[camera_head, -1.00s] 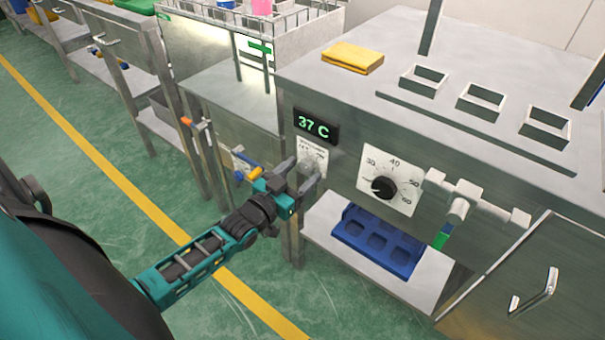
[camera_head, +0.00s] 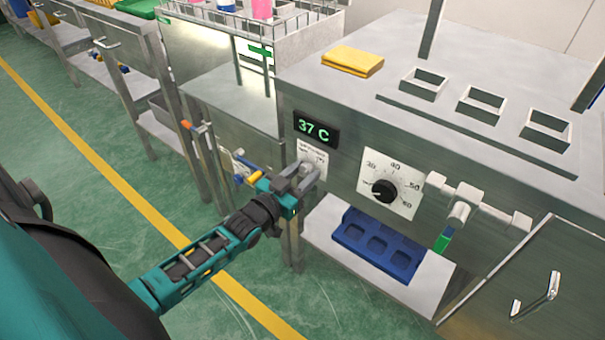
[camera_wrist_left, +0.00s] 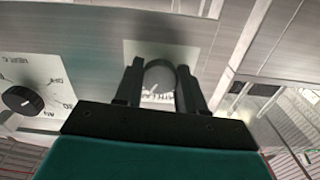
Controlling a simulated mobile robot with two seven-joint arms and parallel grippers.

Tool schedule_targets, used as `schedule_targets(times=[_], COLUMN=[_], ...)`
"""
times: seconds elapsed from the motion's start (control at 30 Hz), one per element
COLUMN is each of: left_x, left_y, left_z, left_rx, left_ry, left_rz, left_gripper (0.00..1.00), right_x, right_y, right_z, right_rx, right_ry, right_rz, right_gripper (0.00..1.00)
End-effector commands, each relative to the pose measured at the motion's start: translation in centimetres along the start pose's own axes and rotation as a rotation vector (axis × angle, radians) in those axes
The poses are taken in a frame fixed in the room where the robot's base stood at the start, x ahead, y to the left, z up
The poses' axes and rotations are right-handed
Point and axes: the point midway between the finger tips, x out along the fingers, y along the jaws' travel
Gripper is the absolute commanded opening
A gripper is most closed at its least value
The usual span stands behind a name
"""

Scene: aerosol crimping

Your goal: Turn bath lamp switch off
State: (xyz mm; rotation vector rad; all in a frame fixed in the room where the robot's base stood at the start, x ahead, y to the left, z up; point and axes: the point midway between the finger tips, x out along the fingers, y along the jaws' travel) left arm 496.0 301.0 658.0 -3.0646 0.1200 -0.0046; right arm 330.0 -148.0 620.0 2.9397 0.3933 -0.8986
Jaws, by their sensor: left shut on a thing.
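The bath lamp switch (camera_wrist_left: 160,75) is a grey round knob on a white label plate (camera_head: 313,155) below the 37 C display. My left gripper (camera_head: 304,174) is at the switch, with one finger on each side of it. In the left wrist view the two fingers (camera_wrist_left: 160,88) close on the knob. The plate's print is partly hidden behind the knob and fingers, so the switch position cannot be read. My right gripper is in neither view.
A temperature dial (camera_head: 385,190) on a white plate is right of the switch. A white valve-like fitting (camera_head: 458,211) sticks out further right. A blue tray (camera_head: 378,246) lies on the shelf below. A yellow folded cloth (camera_head: 352,61) is on top.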

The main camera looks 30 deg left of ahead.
Motion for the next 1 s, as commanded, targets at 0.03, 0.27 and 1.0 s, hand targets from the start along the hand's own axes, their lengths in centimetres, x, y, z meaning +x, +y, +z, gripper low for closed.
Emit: schedule_targets(times=[0.03, 0.27, 1.0], left_x=[0.0, 0.0, 0.0], left_y=[0.0, 0.0, 0.1], left_z=[0.0, 0.0, -0.1], left_rx=[0.0, -0.022, -0.583], left_ry=[0.0, 0.0, -0.001], left_rz=[0.0, 0.0, 0.001], left_gripper=[0.09, 0.09, 0.09], right_x=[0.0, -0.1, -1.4], right_y=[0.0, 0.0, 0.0], right_z=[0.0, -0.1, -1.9], right_rx=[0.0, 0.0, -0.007], right_ry=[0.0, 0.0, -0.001], right_rz=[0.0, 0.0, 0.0], right_gripper=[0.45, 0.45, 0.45])
